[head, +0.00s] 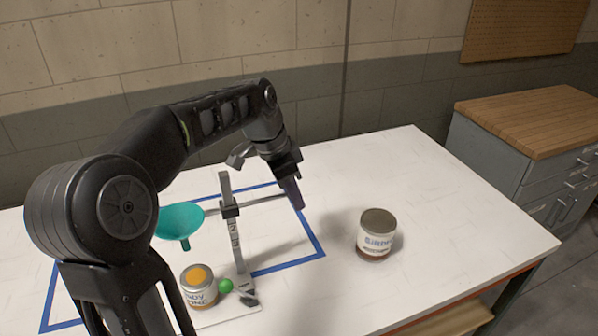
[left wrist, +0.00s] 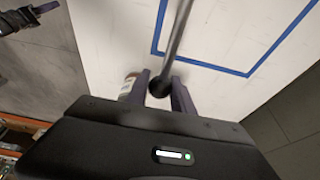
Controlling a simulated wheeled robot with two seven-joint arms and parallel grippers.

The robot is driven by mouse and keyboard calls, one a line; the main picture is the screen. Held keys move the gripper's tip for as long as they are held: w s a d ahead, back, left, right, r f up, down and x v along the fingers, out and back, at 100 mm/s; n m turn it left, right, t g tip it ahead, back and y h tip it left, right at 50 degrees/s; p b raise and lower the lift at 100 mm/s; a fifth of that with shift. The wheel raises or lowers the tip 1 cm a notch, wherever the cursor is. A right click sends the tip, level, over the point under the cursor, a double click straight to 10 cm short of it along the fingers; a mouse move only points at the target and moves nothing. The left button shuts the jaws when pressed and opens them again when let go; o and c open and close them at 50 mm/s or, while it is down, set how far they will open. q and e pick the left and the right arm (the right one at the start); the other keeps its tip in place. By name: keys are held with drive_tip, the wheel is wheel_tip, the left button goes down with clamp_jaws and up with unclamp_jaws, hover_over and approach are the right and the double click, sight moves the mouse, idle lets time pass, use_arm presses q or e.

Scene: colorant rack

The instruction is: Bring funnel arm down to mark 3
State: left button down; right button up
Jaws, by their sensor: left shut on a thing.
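The teal funnel (head: 180,220) is on the left end of a thin metal arm (head: 262,201). The arm passes through a dark slider (head: 229,210) on an upright post (head: 236,240), in its upper half. The post carries small marks too blurred to read, so I cannot tell the slider's mark. My left gripper (head: 294,190) is shut on the arm's right end, well above the table. In the left wrist view, the arm's dark knob (left wrist: 160,87) sits between the fingers. A dark part at that view's upper left looks like my right gripper (left wrist: 42,9); its jaw state is unclear.
A tin with an orange top (head: 199,285) and a green ball (head: 226,286) are near the post's foot. Blue tape (head: 290,264) outlines an area on the white table. The table's far right is clear.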

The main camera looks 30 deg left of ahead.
use_arm(q)
drive_tip(key=shift+f, duration=0.3)
drive_tip(key=shift+f+b, duration=0.75)
drive_tip(key=shift+f, duration=0.15)
drive_tip(key=shift+f+b, duration=0.8)
drive_tip(key=shift+f, duration=0.2)
drive_tip(key=shift+f+b, duration=0.75)
drive_tip(key=shift+f, duration=0.3)
